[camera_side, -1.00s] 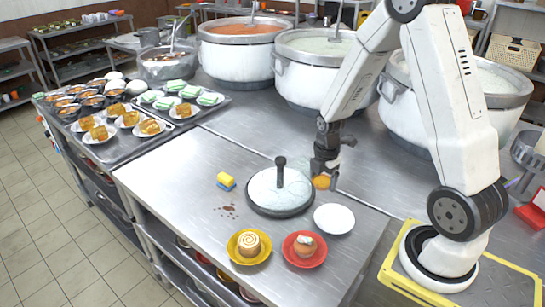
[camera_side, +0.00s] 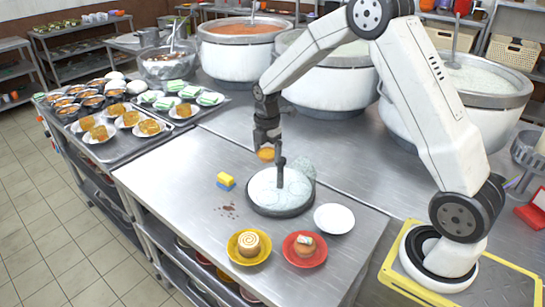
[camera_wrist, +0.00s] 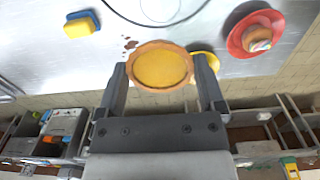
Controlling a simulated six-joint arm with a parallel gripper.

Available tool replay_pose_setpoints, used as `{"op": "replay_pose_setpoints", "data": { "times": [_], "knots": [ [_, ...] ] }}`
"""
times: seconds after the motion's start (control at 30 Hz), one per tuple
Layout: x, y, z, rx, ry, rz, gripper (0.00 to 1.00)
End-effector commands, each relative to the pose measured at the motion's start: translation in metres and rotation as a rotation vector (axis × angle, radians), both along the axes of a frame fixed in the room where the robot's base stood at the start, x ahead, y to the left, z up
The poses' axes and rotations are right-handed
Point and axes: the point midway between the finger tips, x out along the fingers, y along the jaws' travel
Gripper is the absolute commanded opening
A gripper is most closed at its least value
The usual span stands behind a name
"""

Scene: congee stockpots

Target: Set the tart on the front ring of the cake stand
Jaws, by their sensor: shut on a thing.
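The tart (camera_side: 266,155), with a yellow filling and brown crust, is held in my gripper (camera_side: 266,145) in the air. In the side view it shows above the far left part of the cake stand (camera_side: 262,203), close to the stand's dark upright post. The stand is a round, pale disc with a dark rim, and thin ring outlines show on its top. The tart (camera_wrist: 160,68) sits between both fingers in the wrist view. Only a little of the stand shows at that view's top edge, with a curved outline on it.
A yellow-and-blue sponge (camera_side: 226,181) lies left of the stand. A white plate (camera_side: 334,218) is empty at right. In front are a yellow plate (camera_side: 241,260) with a swirled cake and a red plate (camera_side: 314,261) with a bun. Large pots stand behind.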

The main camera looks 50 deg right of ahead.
Motion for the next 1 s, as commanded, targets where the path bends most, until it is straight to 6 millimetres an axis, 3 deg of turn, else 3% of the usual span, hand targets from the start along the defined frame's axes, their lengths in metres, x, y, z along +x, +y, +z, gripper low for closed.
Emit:
{"op": "replay_pose_setpoints", "data": {
  "times": [0.37, 1.0],
  "knots": [
    [0.0, 0.0, -0.008, 0.0, 0.001, 0.0, 0.3],
    [0.0, 0.0, -0.05, 0.001, 0.0, 0.0, 0.3]
  ]
}}
